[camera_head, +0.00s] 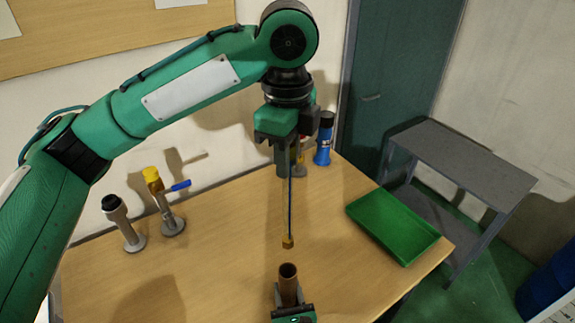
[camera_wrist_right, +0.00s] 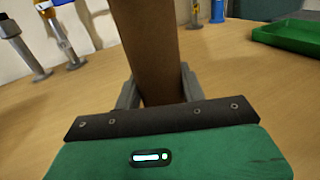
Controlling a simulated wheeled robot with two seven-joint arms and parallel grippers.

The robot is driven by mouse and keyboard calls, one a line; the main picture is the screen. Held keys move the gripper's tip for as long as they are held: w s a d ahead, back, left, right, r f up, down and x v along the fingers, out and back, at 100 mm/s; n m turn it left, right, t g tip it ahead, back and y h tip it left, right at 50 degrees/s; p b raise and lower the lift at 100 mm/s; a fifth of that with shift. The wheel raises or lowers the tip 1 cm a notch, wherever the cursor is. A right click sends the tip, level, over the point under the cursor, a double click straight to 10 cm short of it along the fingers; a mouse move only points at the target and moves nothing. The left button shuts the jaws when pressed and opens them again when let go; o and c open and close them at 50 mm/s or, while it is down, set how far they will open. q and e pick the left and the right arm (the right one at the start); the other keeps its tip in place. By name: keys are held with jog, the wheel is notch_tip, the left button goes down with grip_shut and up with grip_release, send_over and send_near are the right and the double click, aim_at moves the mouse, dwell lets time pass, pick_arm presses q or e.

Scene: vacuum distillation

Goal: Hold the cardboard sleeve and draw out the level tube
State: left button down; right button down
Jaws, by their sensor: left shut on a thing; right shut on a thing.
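The level tube (camera_head: 290,210) is thin and dark with a brass fitting (camera_head: 288,242) at its lower end. It hangs upright from my left gripper (camera_head: 284,165), which is shut on its upper part. The brown cardboard sleeve (camera_head: 288,275) stands below it, its open top facing up. A small gap shows between the fitting and the sleeve's mouth in the head view. My right gripper (camera_wrist_right: 158,92) is shut around the sleeve (camera_wrist_right: 150,45), one grey finger on each side. The sleeve's lower end is hidden behind my right gripper.
A black-capped fitting on a stand (camera_head: 122,222) and a yellow-topped one with a blue handle (camera_head: 164,198) stand at left. A blue bottle (camera_head: 323,145) stands at the back. A green tray (camera_head: 393,226) lies at right; a grey cart (camera_head: 460,160) is beyond. The table (camera_head: 220,240) has clear room around the sleeve.

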jog(key=c, duration=0.7)
grip_release()
jog(key=shift+c, duration=0.2)
jog(key=s, duration=0.4)
jog(key=s+d, duration=0.1)
jog(key=s, duration=0.3)
jog(key=s+d, duration=0.1)
jog(key=s, duration=0.2)
jog(key=shift+s+d, duration=0.15)
jog(key=shift+s, duration=0.25)
